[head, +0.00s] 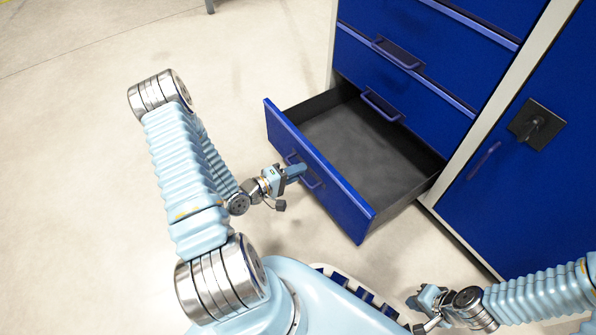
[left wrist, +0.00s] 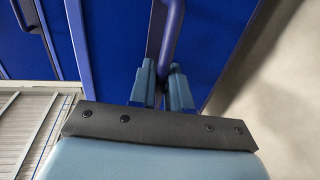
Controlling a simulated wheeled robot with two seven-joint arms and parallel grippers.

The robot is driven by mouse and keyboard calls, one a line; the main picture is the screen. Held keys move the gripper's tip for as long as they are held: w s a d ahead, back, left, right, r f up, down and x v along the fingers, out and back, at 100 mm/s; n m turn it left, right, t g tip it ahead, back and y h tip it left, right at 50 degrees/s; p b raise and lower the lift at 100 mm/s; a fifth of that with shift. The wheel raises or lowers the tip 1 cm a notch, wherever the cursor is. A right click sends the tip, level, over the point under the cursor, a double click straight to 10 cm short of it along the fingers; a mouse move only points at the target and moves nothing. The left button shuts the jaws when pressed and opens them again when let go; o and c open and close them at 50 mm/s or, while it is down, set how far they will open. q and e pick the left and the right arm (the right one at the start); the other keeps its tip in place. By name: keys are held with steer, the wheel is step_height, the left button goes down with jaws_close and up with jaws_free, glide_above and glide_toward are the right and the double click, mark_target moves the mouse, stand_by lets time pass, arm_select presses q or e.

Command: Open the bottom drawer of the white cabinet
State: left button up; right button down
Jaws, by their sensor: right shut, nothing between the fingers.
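The cabinet has a white frame (head: 483,125) and blue fronts. Its bottom drawer (head: 355,205) stands far out, and its empty grey inside shows. The drawer's bar handle (head: 314,182) is on the blue front; it also shows in the left wrist view (left wrist: 172,35). My left gripper (head: 297,171) is at this handle, with its two fingers (left wrist: 163,85) on either side of the bar, shut on it. My right gripper (head: 417,302) is shut and empty, low in the head view, away from the drawer.
Drawers above (head: 405,85) are shut. A blue door (head: 530,180) with a black latch (head: 537,124) is shut at the right. The pale floor (head: 80,130) left of the drawer is clear.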

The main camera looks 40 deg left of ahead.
arm_select(q)
steer(key=shift+o, duration=0.9)
steer(key=p+v, duration=0.2)
steer(key=v, duration=1.1)
steer(key=shift+s+a, duration=0.15)
steer(key=shift+s, duration=0.2)
